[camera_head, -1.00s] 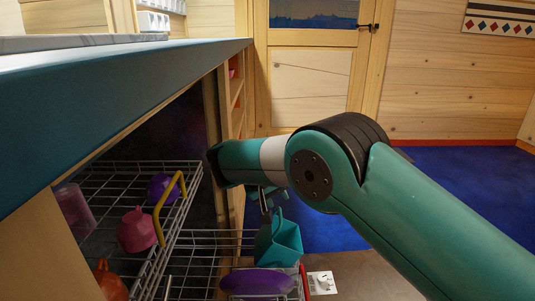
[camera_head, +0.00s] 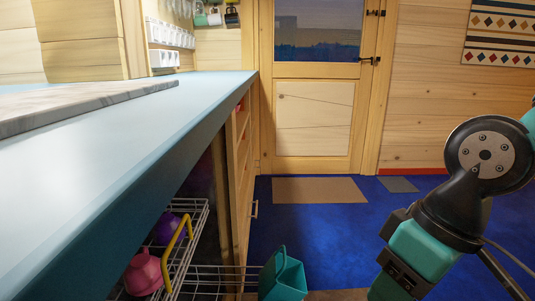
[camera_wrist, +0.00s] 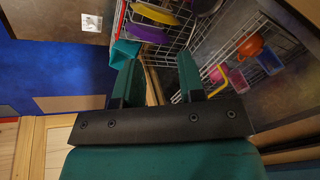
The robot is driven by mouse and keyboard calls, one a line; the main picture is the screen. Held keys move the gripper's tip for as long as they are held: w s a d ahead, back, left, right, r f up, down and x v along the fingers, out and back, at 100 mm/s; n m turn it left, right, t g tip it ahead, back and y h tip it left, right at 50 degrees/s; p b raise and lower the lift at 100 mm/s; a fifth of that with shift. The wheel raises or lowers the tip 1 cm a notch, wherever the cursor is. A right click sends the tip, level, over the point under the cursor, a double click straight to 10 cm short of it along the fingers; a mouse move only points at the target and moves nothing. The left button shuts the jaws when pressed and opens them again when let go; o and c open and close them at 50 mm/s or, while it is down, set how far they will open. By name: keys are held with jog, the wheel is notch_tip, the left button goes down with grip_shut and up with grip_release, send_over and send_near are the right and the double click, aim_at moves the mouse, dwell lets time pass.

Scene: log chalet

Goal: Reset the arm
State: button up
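In the wrist view my gripper (camera_wrist: 159,75) is open, its two green fingers apart with nothing held between them. It points down toward pulled-out dishwasher racks. In the head view my arm stands at the right, clear of the counter and racks; my fingertips cannot be made out there. A teal square cup (camera_head: 284,275) sits tilted at the front of the lower rack (camera_head: 215,274); it also shows in the wrist view (camera_wrist: 124,52), just beyond the left finger.
The upper rack (camera_head: 193,225) holds a pink cup (camera_head: 144,272) and a purple item (camera_head: 168,228), with a yellow piece at its edge. The blue counter (camera_head: 150,125) overhangs it on the left. Blue floor with a brown mat (camera_head: 320,190) lies open before the door.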

jog(key=s, duration=0.4)
jog(key=shift+r+y, duration=0.15)
jog(key=shift+y, duration=0.15)
jog(key=shift+o, duration=0.3)
notch_tip(320, 180, up, 38)
jog(key=p, duration=3.8)
